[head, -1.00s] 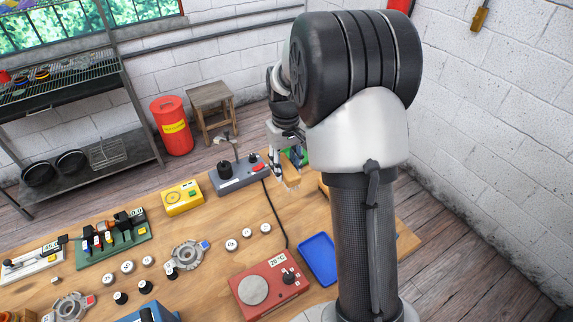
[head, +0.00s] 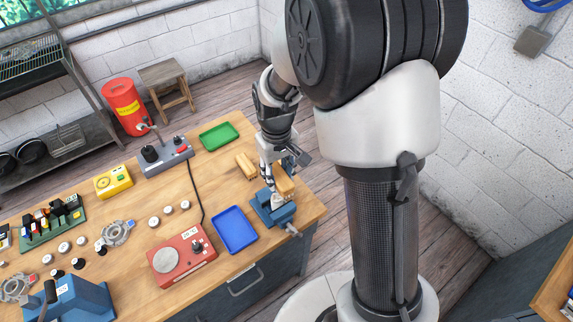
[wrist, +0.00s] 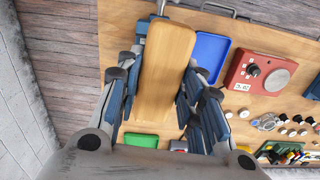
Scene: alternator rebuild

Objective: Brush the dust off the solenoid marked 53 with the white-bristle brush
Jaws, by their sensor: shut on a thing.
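My gripper (head: 279,176) is shut on a wooden-backed brush (head: 285,184), held above the blue vise (head: 262,213) at the table's right corner. Pale bristles seem to show under the block, close over the vise; whether they touch anything is unclear. In the wrist view the brush's wooden back (wrist: 163,60) lies between the fingers (wrist: 155,112) and hides what is below. Small round white-topped parts (head: 168,210) stand mid-table, with others further left. I cannot read a 53 on any part, nor tell what the vise jaws hold.
A second wooden block (head: 246,166) lies just left of my gripper. A blue tray (head: 235,229), a green tray (head: 218,136) and a red hotplate box (head: 178,256) are nearby. A grey control box (head: 165,158) with a black cable stands behind. The vise handle juts past the table edge.

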